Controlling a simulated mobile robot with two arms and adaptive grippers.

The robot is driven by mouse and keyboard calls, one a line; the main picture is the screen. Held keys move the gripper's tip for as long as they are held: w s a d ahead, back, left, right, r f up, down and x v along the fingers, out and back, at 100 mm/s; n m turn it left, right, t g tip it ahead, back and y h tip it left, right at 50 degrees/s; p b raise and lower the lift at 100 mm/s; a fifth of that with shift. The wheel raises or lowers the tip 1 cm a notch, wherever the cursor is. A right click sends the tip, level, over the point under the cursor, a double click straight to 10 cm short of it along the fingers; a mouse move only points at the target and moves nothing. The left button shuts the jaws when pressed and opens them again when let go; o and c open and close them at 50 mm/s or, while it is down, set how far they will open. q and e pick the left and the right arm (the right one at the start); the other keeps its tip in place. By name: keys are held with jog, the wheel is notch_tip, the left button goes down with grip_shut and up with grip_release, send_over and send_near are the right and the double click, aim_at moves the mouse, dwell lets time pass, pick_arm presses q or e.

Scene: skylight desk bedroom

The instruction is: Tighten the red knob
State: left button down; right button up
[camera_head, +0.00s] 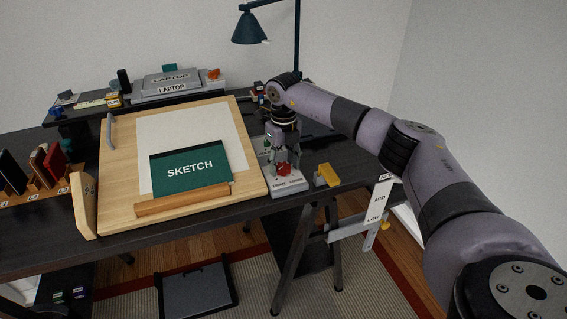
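The red knob (284,169) sits on a light grey base plate (287,187) on the dark desk, just right of the tilted drawing board. My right gripper (283,160) points down from above, right over the knob. Its fingertips are at or just above the knob. The view is too small to tell whether they touch it or are closed on it. The gripper hides the back part of the base plate. The plate's front edge has small lettering that I cannot read. My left gripper is not in view.
The wooden drawing board (118,153) with a green SKETCH pad (190,167) lies left of the plate. A yellow block (326,175) is close on the right. A white tag (379,200) hangs by the desk's right edge. A blue lamp (251,28) stands behind.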

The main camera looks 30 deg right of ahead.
aim_at(283, 167)
jog(key=shift+o, duration=0.6)
notch_tip(283, 167, up, 12)
jog(key=shift+f, duration=0.1)
dwell(0.5)
